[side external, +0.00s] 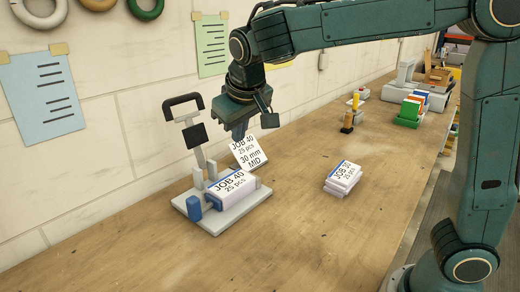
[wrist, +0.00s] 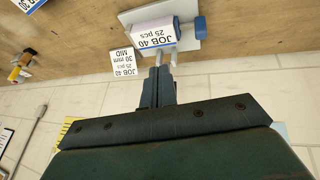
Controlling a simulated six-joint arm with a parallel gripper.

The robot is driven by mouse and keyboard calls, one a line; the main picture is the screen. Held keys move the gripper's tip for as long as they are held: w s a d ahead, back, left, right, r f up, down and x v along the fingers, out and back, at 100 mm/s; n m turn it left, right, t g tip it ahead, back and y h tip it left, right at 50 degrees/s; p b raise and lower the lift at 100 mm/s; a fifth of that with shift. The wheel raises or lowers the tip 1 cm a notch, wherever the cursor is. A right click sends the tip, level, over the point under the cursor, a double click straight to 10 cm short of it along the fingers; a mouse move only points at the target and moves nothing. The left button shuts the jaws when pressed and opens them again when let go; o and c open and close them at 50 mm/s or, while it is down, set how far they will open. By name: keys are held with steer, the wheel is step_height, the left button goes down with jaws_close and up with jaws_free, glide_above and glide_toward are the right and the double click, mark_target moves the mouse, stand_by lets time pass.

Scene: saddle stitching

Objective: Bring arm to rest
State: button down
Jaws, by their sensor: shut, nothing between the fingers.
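My gripper (side external: 239,133) hangs above the bench beside the stapling device, its fingers pointing down. In the wrist view its two fingers (wrist: 158,72) are together with nothing held between them. The stapling device (side external: 240,212) has a pale base, a black-handled lever standing up and a blue block. A white stack with a blue stripe, labelled JOB 40, 25 pcs (side external: 236,188), sits on it, and also shows in the wrist view (wrist: 154,34). A white card reading JOB 40, 25 pcs, 30 mm, MID (side external: 247,150) stands tilted just behind the stack, close to my fingertips.
A small yellow-topped tool (side external: 351,115) and colored blocks (side external: 410,112) stand farther back. The wall with pinned sheets (side external: 42,95) runs close behind the device. The front of the bench is clear.

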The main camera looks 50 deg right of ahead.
steer(key=s+d+f+y, duration=0.1)
steer(key=s+d, duration=0.2)
steer(key=s, duration=0.9)
steer(key=s+d+f+t+y, duration=0.1)
steer(key=s+d, duration=0.3)
steer(key=s, duration=0.9)
steer(key=shift+s+d+f+n+y, duration=0.15)
steer(key=shift+s+f+n+y, duration=0.2)
steer(key=shift+f, duration=0.2)
